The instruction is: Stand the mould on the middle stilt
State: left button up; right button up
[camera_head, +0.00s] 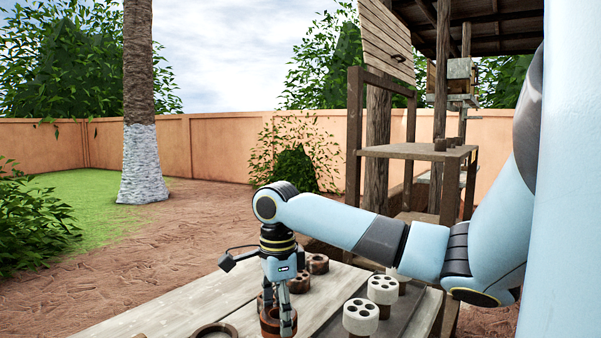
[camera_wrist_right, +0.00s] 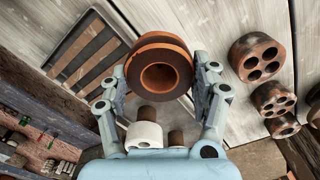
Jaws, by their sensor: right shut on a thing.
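My right gripper (camera_head: 279,322) points down over the wooden table. It is shut on a round, dark brown and terracotta piece with a central hole, which I take as the mould (camera_head: 270,324). In the right wrist view, the mould (camera_wrist_right: 160,48) sits between the two fingers of the right gripper (camera_wrist_right: 160,82). White-topped pieces with holes stand to the right: a near one (camera_head: 361,316) and a farther one (camera_head: 383,290). Whether these are stilts, and which is the middle one, I cannot tell. My left gripper is not in view.
Brown pieces with holes (camera_head: 317,263) stand just behind the gripper; they also show in the right wrist view (camera_wrist_right: 257,57). A dark ring (camera_head: 213,331) lies at the table's near edge. Pale planks (camera_head: 190,313) left of the gripper are mostly bare. A slatted panel (camera_wrist_right: 88,50) shows too.

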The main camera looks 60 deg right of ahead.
aim_at(449, 139)
jog(key=k+z, duration=0.3)
jog(key=k+l+z, duration=0.15)
jog(key=z, duration=0.2)
jog(key=l+z, duration=0.25)
jog(key=i+l+z, duration=0.2)
jog(key=l, duration=0.2)
jog(key=i+l+z, duration=0.1)
jog(key=l+z, duration=0.15)
jog(key=i+l+z, duration=0.2)
jog(key=l, duration=0.2)
